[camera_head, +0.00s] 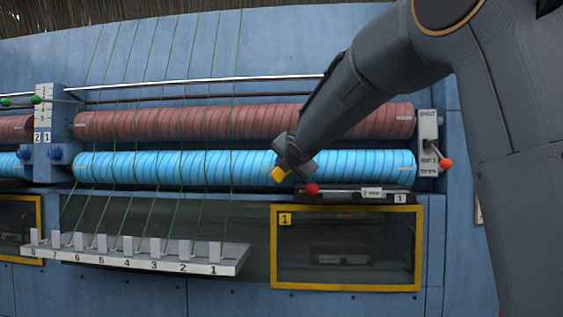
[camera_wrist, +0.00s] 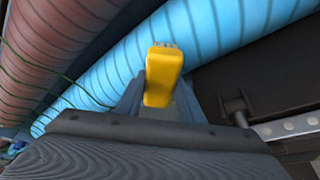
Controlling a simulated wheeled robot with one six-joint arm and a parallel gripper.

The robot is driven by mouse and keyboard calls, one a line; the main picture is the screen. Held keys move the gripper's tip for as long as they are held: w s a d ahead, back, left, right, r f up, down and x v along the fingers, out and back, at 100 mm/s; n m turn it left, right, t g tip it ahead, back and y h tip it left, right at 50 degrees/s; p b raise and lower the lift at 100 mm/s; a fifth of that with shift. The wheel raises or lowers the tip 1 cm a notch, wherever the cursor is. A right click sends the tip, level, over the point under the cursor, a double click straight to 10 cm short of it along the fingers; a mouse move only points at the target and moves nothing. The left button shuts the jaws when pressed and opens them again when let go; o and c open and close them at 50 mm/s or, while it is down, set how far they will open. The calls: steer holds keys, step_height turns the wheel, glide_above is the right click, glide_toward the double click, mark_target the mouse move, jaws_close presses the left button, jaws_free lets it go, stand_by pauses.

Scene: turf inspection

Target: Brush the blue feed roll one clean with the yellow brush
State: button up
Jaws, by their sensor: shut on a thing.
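The blue feed roll one (camera_head: 150,168) is a long bright-blue ribbed cylinder running across the machine, below a red-brown roll. It also crosses the wrist view diagonally (camera_wrist: 215,40). My gripper (camera_head: 290,168) is shut on the yellow brush (camera_head: 280,174) in front of the right half of the blue roll. In the wrist view the yellow brush (camera_wrist: 163,75) stands between my fingers, its pale bristle end toward the blue roll. I cannot tell whether the bristles touch the roll. My wrist and fingers hide a part of the roll in the head view.
The red-brown roll (camera_head: 180,123) lies just above. A red knob (camera_head: 312,188) and a dark rail (camera_head: 345,195) sit close below my gripper. A yellow-framed window (camera_head: 345,206) is under them. Green threads cross the left part of the rolls down to a numbered rack (camera_head: 140,258).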

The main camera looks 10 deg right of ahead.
stand_by(0.3)
steer(key=shift+s+a+b, duration=0.25)
steer(key=shift+s+b, duration=0.2)
steer(key=shift+s, duration=0.45)
steer(key=shift+s+a+b, duration=0.2)
steer(key=shift+s+b, duration=0.25)
steer(key=shift+s, duration=0.45)
steer(key=shift+s+a+b, duration=0.25)
steer(key=shift+s+b, duration=0.2)
steer(key=shift+s, duration=0.45)
steer(key=shift+s+d+r, duration=0.1)
steer(key=shift+s+r, duration=0.05)
steer(key=shift+s, duration=0.2)
steer(key=shift+s+d+r, duration=0.1)
steer(key=shift+s+d, duration=0.05)
steer(key=shift+s+a+b, duration=0.3)
steer(key=shift+s+a, duration=0.05)
steer(key=shift+s, duration=0.2)
steer(key=shift+s+a+b, duration=0.3)
steer(key=shift+s+a, duration=0.05)
steer(key=shift+s, duration=0.2)
